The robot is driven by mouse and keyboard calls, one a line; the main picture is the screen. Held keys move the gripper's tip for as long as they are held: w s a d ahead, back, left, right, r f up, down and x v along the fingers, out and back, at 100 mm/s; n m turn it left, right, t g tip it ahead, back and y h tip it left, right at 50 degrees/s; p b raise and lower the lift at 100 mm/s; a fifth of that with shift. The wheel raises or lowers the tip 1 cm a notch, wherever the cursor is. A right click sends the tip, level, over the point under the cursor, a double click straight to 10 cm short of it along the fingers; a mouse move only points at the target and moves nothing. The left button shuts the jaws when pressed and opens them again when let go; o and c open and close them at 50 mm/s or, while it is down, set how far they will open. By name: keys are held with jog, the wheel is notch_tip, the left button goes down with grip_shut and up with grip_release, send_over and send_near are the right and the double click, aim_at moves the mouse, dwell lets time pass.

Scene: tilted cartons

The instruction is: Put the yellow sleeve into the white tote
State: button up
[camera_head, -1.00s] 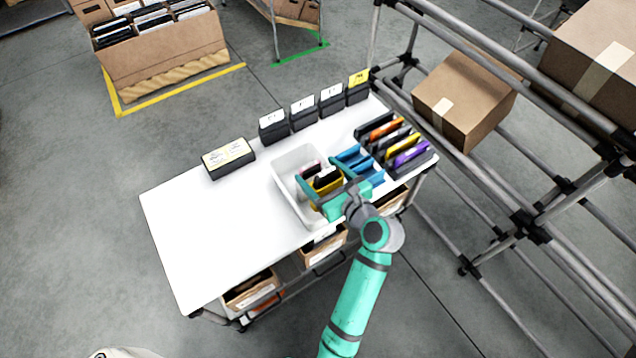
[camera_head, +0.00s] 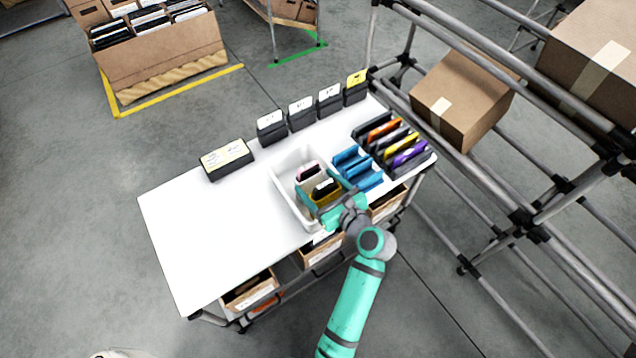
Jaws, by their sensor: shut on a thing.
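The white tote (camera_head: 283,187) is an open bin on the white table. My gripper (camera_head: 318,188) is over and inside the tote's right part, its teal fingers on either side of the yellow sleeve (camera_head: 328,198). It is shut on the sleeve, which has a black top edge. The sleeve is within the tote's outline; whether it touches the floor is hidden. A pale sleeve with a pink and dark top (camera_head: 308,173) stands in the tote just behind it.
Blue holders (camera_head: 358,170) stand right of the tote. A rack with orange, yellow and purple sleeves (camera_head: 402,146) is farther right. Labelled black boxes (camera_head: 301,114) line the back edge. A black box with a yellow label (camera_head: 227,159) lies left. The table's left part is bare.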

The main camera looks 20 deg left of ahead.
jog(key=shift+f, duration=0.3)
jog(key=o, duration=1.3)
jog(key=shift+o, duration=0.2)
